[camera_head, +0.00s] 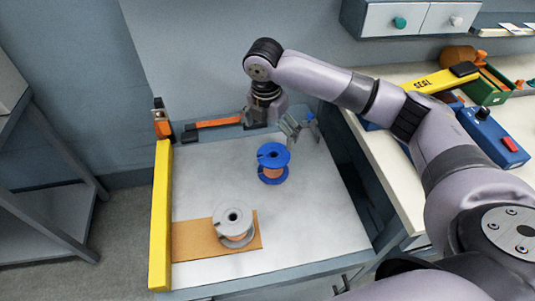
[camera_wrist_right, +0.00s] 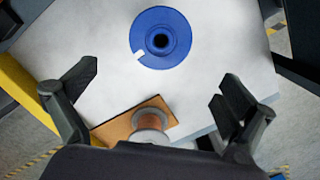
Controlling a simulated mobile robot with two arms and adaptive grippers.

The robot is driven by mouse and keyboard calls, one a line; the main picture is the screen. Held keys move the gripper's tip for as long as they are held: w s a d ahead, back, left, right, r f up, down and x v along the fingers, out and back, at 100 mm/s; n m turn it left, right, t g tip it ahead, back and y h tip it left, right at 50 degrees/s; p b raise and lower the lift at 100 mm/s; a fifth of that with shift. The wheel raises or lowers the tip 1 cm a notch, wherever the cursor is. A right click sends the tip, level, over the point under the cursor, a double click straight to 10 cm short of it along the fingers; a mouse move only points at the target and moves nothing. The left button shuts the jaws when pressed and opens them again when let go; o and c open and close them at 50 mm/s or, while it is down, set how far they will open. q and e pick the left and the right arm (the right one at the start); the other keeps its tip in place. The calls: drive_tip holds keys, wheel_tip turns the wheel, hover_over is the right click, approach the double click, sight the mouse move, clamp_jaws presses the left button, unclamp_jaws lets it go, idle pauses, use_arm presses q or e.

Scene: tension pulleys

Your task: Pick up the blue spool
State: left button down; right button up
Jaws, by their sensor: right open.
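The blue spool (camera_head: 273,153) stands upright on the pale table, with copper-coloured winding showing between its blue flanges. In the right wrist view the blue spool (camera_wrist_right: 160,38) shows from above, with a dark centre hole and a small white mark on its top flange. My right gripper (camera_head: 300,126) is open and empty, just behind and to the right of the blue spool in the head view, apart from it. In the right wrist view the fingers of my right gripper (camera_wrist_right: 157,92) are spread wide, and the spool lies beyond their tips. My left gripper is not in view.
A grey spool (camera_head: 234,220) stands on a brown mat (camera_head: 192,239) at the front left of the table (camera_head: 310,215). A yellow bar (camera_head: 160,215) runs along the left edge. An orange-handled tool (camera_head: 217,122) lies at the back. The table's right side is clear.

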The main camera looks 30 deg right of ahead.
sight(274, 167)
drive_tip(key=f, duration=0.4)
drive_tip(key=d+f, duration=0.1)
drive_tip(key=f, duration=0.6)
drive_tip(key=shift+w+d+f, duration=0.15)
drive_tip(key=shift+f, duration=0.25)
drive_tip(key=f, duration=0.4)
drive_tip(key=shift+w+d+f, duration=0.25)
drive_tip(key=shift+w+f, duration=0.1)
drive_tip(key=shift+f, duration=0.05)
drive_tip(key=shift+c, duration=0.2)
drive_tip(key=shift+s+f, duration=0.1)
drive_tip(key=shift+s, duration=0.2)
drive_tip(key=c, duration=1.8)
drive_tip(key=shift+c, duration=0.2)
